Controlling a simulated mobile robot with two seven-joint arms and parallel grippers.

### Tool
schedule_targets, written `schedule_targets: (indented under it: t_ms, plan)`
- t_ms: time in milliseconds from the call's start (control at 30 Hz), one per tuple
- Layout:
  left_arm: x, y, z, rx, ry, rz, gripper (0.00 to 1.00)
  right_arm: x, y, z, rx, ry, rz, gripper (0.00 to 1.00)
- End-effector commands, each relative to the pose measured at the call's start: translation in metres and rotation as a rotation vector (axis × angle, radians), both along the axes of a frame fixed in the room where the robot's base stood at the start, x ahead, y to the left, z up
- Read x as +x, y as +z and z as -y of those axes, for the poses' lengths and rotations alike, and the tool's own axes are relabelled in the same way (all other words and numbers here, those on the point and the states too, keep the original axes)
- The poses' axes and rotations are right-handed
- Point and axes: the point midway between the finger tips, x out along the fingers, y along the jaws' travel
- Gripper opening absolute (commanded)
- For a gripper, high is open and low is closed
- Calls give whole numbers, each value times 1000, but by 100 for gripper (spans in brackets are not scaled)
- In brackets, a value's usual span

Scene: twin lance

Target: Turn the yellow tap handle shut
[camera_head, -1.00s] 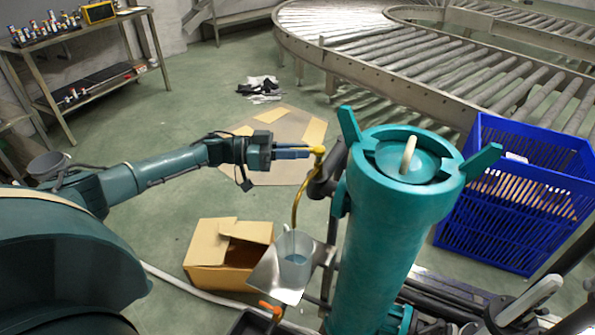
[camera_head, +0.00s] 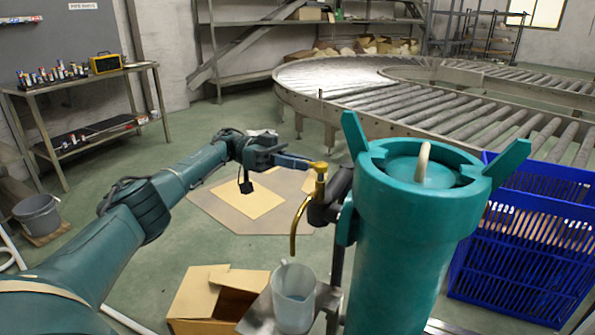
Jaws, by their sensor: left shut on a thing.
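The yellow tap handle (camera_head: 319,166) sits on top of the brass tap, beside the teal cylinder (camera_head: 400,250). My left gripper (camera_head: 308,164) reaches in from the left and is shut on the handle. The tap's curved spout (camera_head: 296,225) points down over a translucent cup (camera_head: 293,302). The cup stands on a metal plate (camera_head: 258,318). I cannot tell whether water runs from the spout. The fingers partly hide the handle's near end. My right gripper is not in view.
A blue crate (camera_head: 520,255) stands right of the cylinder. An open cardboard box (camera_head: 205,297) lies on the floor left of the cup. A roller conveyor (camera_head: 440,105) curves behind. A workbench (camera_head: 85,78) stands at the back left. The floor under my arm is mostly clear.

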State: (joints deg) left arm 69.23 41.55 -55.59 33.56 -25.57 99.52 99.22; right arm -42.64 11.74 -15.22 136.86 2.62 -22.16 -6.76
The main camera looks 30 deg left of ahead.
Motion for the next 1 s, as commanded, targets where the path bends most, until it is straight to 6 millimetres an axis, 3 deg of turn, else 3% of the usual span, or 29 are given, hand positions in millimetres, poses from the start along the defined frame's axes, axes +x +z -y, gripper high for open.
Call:
schedule_targets:
  t_ms: [367, 400, 633, 867, 1000]
  plan:
    - [0, 1, 3, -2, -10, 2, 0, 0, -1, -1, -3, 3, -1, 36]
    - [0, 1, 3, -2, -11, 2, 15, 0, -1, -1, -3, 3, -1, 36]
    - [0, 0, 2, -1, -7, 2, 34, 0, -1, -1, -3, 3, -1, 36]
    - [0, 1, 1, -1, -6, 1, 34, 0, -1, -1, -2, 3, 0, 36]
    - [0, 12, 1, -1, -6, 4, 34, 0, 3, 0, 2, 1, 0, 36]
